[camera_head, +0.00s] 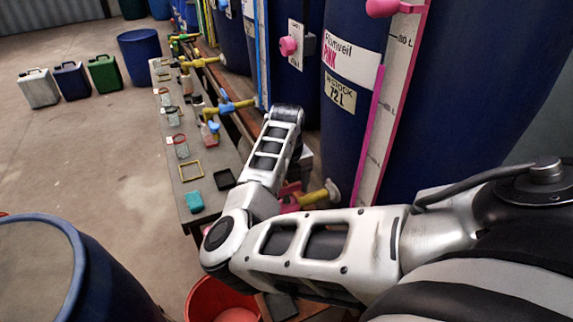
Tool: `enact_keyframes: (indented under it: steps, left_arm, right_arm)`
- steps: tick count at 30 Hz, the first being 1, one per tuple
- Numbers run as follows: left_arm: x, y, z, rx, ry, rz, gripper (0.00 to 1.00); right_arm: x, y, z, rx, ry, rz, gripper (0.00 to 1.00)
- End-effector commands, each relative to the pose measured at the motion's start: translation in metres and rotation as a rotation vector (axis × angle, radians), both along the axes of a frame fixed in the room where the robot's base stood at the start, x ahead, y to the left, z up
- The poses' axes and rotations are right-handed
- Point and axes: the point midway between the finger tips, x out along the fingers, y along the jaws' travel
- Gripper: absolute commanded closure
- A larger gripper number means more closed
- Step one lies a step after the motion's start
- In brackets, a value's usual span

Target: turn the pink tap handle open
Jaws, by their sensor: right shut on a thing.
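The pink tap (291,190) sits low on the blue vat with the label reading PINK (347,58). It joins a yellowish pipe stub (322,195) at the vat's foot. My right arm crosses in front and hides much of the tap. My right gripper (298,174) points down behind my forearm at the tap handle, only partly visible. It is shut on the pink handle, though the fingers are mostly hidden. How far the handle is turned cannot be seen. My left gripper is out of view.
A narrow bench (182,150) with small containers runs along the left of the vats. Blue (228,106) and yellow (200,62) taps stand farther back. A red bucket (205,296) lies below my elbow, and a blue drum (75,255) stands front left. Open floor lies left.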

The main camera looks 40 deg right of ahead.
Motion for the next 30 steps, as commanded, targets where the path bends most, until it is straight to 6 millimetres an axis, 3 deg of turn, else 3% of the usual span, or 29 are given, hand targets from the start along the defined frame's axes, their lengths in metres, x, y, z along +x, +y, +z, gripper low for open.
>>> enact_keyframes:
  steps: [14,15,17,26,30]
  left_arm:
    - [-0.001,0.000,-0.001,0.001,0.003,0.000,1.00]
    - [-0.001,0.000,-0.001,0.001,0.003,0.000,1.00]
    - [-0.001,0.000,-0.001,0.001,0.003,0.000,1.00]
    - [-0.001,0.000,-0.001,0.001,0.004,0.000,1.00]
    - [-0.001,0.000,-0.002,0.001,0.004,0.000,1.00]
  right_arm:
    - [0.001,0.000,0.001,-0.002,-0.002,0.018,0.46]
    - [0.001,0.000,0.001,-0.002,-0.002,0.018,0.18]
    - [0.001,0.000,0.001,-0.002,-0.002,0.018,0.02]
    - [0.000,0.000,0.001,0.000,-0.001,0.015,0.02]
    - [0.001,0.000,0.013,0.000,-0.004,0.015,0.02]
